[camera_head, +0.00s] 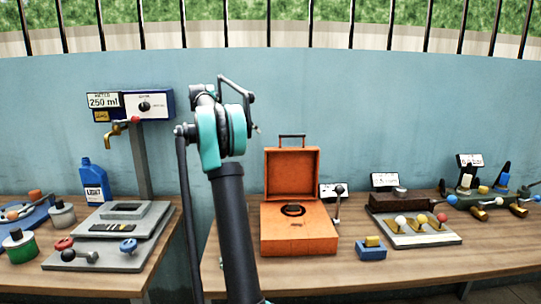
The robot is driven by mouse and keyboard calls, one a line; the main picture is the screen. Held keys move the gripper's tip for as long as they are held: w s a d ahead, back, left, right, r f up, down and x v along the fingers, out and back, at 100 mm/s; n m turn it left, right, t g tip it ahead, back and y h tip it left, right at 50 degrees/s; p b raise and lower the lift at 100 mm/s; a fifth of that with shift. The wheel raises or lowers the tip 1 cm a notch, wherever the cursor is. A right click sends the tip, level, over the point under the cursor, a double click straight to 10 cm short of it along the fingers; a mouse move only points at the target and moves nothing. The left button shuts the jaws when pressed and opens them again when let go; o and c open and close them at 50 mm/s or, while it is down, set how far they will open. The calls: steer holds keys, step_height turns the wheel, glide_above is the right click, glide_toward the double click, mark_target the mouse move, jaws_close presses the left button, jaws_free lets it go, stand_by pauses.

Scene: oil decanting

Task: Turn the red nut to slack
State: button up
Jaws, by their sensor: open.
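A small red knob-like piece (64,243), which looks like the red nut, sits at the left edge of a grey stepped plate (92,229) on the left table. It is too small to tell its turn or how tight it is. A blue knob (128,245) stands at the right side of the same plate, and a dark lever with a ball end lies at its front. My arm rises through the middle of the view, with a teal joint at its top. I cannot make out my gripper's fingers, and nothing of mine is seen touching the red piece.
A blue oil bottle (92,184) and a tap (122,128) on a post stand behind the plate. An open orange case (298,231), a blue block (371,249) and a board with coloured balls (411,232) stand on the right table. A gap separates the tables.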

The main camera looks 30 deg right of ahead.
mark_target(271, 154)
steer(key=x, duration=1.2)
steer(key=shift+c, duration=0.5)
steer(key=c, duration=1.1)
steer(key=shift+o, duration=0.2)
steer(key=shift+r, duration=0.1)
steer(key=shift+y, duration=0.4)
steer(key=t+y, duration=0.1)
steer(key=y, duration=0.1)
steer(key=t+y, duration=0.1)
steer(key=y, duration=0.1)
steer(key=shift+s+d+r+t, duration=0.15)
steer(key=shift+d+r+t, duration=0.1)
steer(key=shift+d+t, duration=0.15)
steer(key=t+y, duration=0.2)
steer(key=y, duration=0.1)
steer(key=t+y, duration=0.1)
steer(key=y, duration=0.1)
steer(key=shift+s+d, duration=0.2)
steer(key=shift+d, duration=0.1)
steer(key=shift+y, duration=0.3)
steer(key=o, duration=1.2)
steer(key=shift+c, duration=0.2)
